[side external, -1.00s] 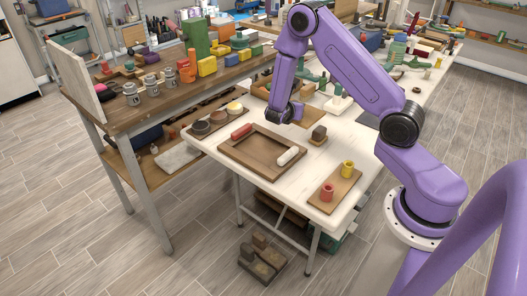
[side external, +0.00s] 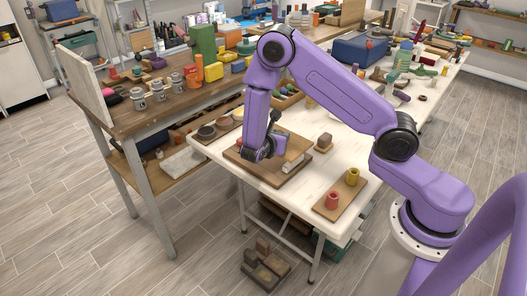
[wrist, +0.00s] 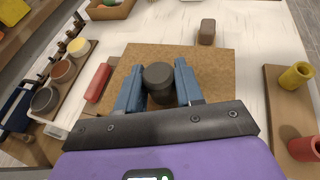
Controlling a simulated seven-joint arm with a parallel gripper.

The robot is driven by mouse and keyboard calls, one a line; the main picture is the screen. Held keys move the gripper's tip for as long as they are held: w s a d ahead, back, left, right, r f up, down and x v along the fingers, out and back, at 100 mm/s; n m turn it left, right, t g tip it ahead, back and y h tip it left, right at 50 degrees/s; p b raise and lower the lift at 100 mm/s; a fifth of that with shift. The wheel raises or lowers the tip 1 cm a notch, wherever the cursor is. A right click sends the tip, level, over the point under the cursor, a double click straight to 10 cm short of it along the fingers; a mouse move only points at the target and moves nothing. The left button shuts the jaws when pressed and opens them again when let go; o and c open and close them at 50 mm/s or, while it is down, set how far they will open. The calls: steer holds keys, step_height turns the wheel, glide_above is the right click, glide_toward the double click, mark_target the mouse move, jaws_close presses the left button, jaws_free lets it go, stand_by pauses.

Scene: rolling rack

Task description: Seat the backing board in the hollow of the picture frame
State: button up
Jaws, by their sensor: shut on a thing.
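The backing board (wrist: 215,65) is a flat brown sheet with a dark round knob (wrist: 159,76) on top. My gripper (wrist: 158,88) has its two blue fingers closed on either side of the knob. In the side view my gripper (side external: 263,153) is low over the picture frame (side external: 236,156), a brown wooden frame lying on the white table. The board covers most of the frame, so the hollow is hidden. I cannot tell whether the board is seated or just above it.
A wooden board with a red cup (side external: 333,200) and a yellow cup (side external: 352,176) lies at the right. A tray with round bowls (wrist: 62,71) is at the left. Bare white table lies between.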

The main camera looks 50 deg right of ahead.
steer(key=w+f, duration=0.2)
steer(key=w+d+f, duration=0.1)
steer(key=w+f, duration=0.3)
steer(key=w, duration=0.1)
steer(key=shift+d+f, duration=0.15)
steer(key=shift+f, duration=0.15)
steer(key=shift+w+f, duration=0.15)
steer(key=shift+f, duration=0.75)
steer(key=shift+w+f, duration=0.1)
steer(key=shift+f, duration=0.75)
steer(key=shift+f, duration=0.15)
steer(key=o, duration=1.1)
steer(key=shift+o, duration=0.2)
